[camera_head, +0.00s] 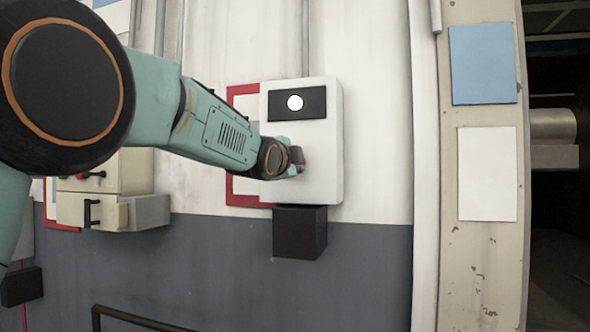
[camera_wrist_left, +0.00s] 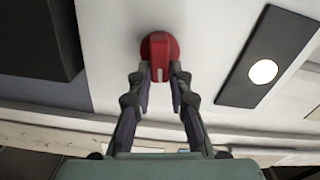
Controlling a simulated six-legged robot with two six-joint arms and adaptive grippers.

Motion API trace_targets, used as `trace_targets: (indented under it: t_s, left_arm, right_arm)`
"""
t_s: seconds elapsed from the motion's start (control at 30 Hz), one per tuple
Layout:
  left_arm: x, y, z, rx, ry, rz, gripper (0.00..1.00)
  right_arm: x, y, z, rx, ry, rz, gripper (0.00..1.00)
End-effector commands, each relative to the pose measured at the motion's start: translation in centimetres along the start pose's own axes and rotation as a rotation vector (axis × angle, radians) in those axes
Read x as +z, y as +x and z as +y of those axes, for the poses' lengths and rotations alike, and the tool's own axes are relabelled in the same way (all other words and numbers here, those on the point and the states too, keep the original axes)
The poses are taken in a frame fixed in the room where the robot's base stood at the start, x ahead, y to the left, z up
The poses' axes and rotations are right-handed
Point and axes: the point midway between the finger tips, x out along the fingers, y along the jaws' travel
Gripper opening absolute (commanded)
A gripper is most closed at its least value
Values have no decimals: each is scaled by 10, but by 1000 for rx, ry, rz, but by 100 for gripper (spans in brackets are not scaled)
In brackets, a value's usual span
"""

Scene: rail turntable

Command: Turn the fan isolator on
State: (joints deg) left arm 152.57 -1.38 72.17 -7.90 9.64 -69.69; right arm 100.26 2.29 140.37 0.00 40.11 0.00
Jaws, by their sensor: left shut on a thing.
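The fan isolator appears to be the white box (camera_head: 325,150) on the wall, with a black panel (camera_head: 284,104) and a white round lamp (camera_head: 295,102) on it. In the left wrist view, a red rotary knob (camera_wrist_left: 158,46) with a pale mark sits on the white face. My left gripper (camera_head: 298,160) reaches the box front from the left and hides most of the knob in the head view. In the left wrist view its two fingers (camera_wrist_left: 160,88) are closed on either side of the knob's grip. My right gripper is not in view.
A black box (camera_head: 300,232) hangs under the white box. A beige control box (camera_head: 105,195) with a black handle is on the wall at left. A dark rail (camera_head: 140,318) stands low in front. Blue (camera_head: 483,65) and white (camera_head: 487,173) sheets are on the right pillar.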

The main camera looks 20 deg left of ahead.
Motion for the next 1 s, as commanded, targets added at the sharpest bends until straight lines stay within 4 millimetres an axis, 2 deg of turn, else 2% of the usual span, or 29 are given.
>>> trace_targets:
  t_s: [0.03,0.3,0.97,1.0]
  left_arm:
    - [2,0,4,2,30,-1,0]
    - [2,0,4,2,159,-1,0]
    - [1,0,0,-4,214,0,0]
    - [1,0,0,-4,214,0,20]
  right_arm:
    - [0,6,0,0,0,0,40]
    - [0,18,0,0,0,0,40]
    - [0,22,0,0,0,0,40]
    - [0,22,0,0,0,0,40]
